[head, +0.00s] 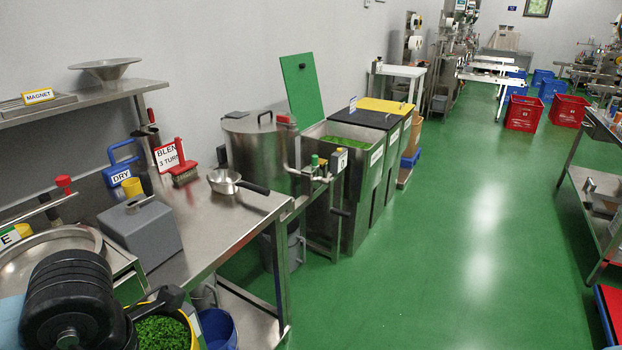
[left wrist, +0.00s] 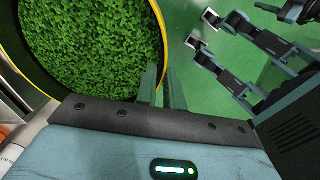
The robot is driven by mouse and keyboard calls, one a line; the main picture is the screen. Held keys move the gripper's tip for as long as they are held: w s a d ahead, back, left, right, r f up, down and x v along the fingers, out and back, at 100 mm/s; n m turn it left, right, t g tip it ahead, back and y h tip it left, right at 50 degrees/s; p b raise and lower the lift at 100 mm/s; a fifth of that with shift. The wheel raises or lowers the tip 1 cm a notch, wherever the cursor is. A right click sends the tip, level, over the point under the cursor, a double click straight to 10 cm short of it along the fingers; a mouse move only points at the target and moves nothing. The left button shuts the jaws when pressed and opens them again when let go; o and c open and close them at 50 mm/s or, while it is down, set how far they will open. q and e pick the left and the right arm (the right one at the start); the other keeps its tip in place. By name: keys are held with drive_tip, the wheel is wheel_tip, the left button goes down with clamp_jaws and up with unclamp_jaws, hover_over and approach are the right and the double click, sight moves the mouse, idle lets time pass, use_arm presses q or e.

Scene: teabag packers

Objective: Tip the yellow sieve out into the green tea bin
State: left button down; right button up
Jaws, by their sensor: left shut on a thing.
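The yellow-rimmed sieve (left wrist: 163,45) fills the upper left of the left wrist view, full of green tea leaf (left wrist: 95,45). My left gripper (left wrist: 163,85) is shut on its rim. In the head view the leaf (head: 162,333) shows at the bottom left, partly hidden by my black arm. The green tea bin (head: 352,195) is a steel bin beyond the bench, its green lid (head: 300,88) raised and green leaf inside. The sieve is well short of it. My right gripper (left wrist: 204,31) shows in the left wrist view, fingers apart and empty.
A steel drum (head: 255,150) and pipework stand before the bin. Green floor (head: 450,230) is free on the right.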

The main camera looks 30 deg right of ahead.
drive_tip(key=w+r+t+p, duration=0.1)
drive_tip(key=w+r+p, duration=0.3)
drive_tip(key=r, duration=0.3)
drive_tip(key=shift+d+p, duration=0.3)
drive_tip(key=shift+p, duration=0.35)
drive_tip(key=shift+c, duration=1.4)
use_arm(q)
drive_tip(key=s+a+f+m, duration=0.3)
drive_tip(key=a+f+m, duration=0.4)
drive_tip(key=m, duration=0.3)
drive_tip(key=s+a+f+m, duration=0.4)
drive_tip(key=a+f+m, duration=0.2)
drive_tip(key=m, duration=0.5)
drive_tip(key=shift+a+f, duration=0.4)
drive_tip(key=shift+a, duration=0.2)
use_arm(e)
drive_tip(key=shift+w+d, duration=0.1)
